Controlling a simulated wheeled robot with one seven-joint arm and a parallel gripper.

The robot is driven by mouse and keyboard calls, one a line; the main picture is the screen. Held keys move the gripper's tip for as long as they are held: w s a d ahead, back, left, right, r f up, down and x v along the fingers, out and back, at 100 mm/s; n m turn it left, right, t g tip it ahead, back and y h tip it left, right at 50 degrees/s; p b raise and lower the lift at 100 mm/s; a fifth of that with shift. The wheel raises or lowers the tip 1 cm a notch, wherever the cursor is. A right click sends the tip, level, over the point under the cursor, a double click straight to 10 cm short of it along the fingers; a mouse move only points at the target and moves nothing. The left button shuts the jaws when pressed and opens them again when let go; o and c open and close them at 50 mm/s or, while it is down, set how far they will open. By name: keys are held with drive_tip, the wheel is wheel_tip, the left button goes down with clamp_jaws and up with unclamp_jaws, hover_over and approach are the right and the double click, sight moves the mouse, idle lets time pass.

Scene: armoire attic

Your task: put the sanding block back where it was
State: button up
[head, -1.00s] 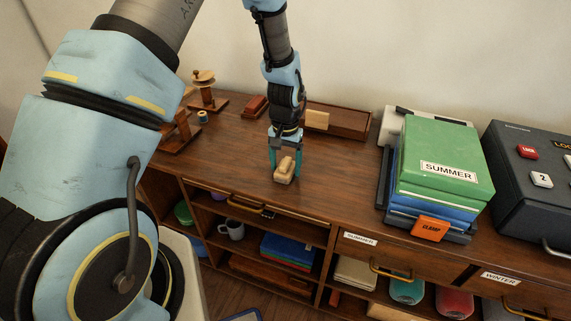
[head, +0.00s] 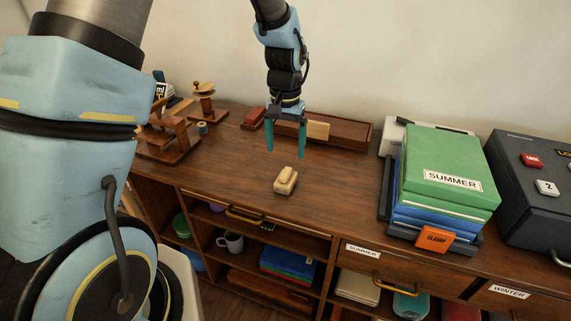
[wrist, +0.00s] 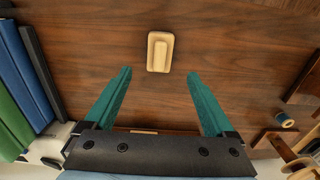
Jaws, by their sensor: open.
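The sanding block, which I take to be the pale wooden block with a raised grip (head: 286,180), lies on the dark wooden cabinet top near its front edge. In the wrist view the sanding block (wrist: 160,52) lies just beyond the fingertips, between their lines, touching neither. My gripper (head: 286,154) is open and empty, with teal fingers pointing down, above and behind the block. Both fingers also show in the wrist view (wrist: 159,73), spread apart.
Behind stand a long wooden tray (head: 352,133) with a tan piece (head: 318,130) at its front and a reddish-brown block (head: 254,118). Wooden stands (head: 167,140) are at left. Stacked folders with a green top one (head: 450,160) are at right. The top around the sanding block is clear.

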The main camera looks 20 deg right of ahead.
drive_tip(key=w+a+r+n+t, duration=0.1)
drive_tip(key=a+r+n, duration=0.15)
drive_tip(key=a, duration=0.65)
drive_tip(key=a+r+n, duration=0.2)
drive_tip(key=a+r, duration=0.2)
drive_tip(key=a, duration=0.6)
drive_tip(key=s+a+r+n, duration=0.1)
drive_tip(key=s+a+n, duration=0.2)
drive_tip(key=a, duration=0.8)
drive_tip(key=shift+s+t, duration=0.3)
drive_tip(key=shift+s, duration=0.7)
drive_tip(key=shift+r, duration=0.1)
